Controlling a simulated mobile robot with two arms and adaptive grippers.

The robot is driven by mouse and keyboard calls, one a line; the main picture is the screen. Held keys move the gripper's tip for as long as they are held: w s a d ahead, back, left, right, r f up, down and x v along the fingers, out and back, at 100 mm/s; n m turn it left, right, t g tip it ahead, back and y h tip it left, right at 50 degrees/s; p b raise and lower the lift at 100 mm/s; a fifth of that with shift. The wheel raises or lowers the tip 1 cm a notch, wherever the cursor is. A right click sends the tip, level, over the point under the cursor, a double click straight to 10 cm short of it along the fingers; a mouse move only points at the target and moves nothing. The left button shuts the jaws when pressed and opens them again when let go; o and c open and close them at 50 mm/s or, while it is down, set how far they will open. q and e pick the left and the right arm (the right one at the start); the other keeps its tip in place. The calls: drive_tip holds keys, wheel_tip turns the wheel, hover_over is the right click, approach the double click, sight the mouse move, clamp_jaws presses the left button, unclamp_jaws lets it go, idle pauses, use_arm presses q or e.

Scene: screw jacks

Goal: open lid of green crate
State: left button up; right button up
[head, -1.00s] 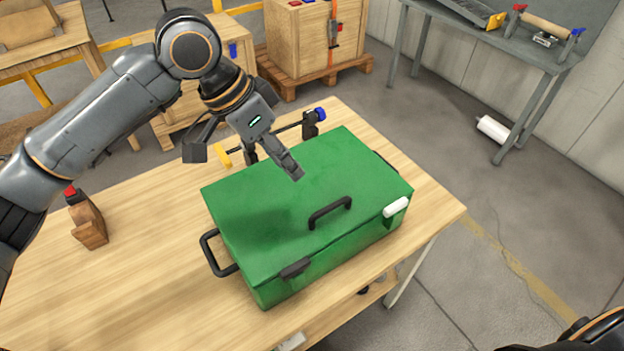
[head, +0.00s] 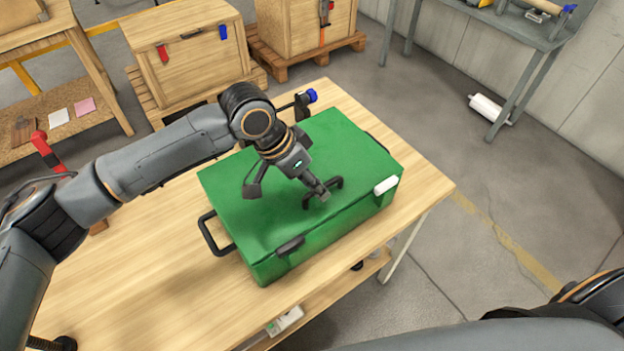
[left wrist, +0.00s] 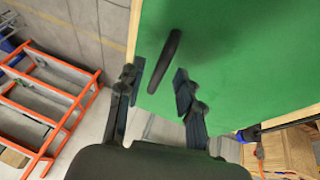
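The green crate (head: 240,210) stands on the wooden table with its lid (head: 345,140) shut. A black handle (head: 337,184) is on the lid, partly hidden by a finger of my left gripper (head: 288,192). In the left wrist view the handle (left wrist: 165,62) lies just beyond and between the spread fingers of my left gripper (left wrist: 156,84), with nothing held. I cannot tell whether a finger touches it. A black latch (head: 290,246) and a white latch (head: 386,186) are on the crate's front edge. My right gripper is out of view.
The wooden table (head: 130,265) has free room left of the crate. A clamp with a blue end (head: 312,96) is behind the crate. Wooden boxes (head: 190,60) stand beyond, and a grey bench (head: 535,40) is at the far right. An orange ladder-like frame (left wrist: 50,115) shows in the left wrist view.

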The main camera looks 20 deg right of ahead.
use_arm(q)
drive_tip(key=shift+c, duration=0.7)
clamp_jaws()
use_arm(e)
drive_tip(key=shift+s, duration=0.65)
use_arm(q)
drive_tip(key=shift+r, duration=0.1)
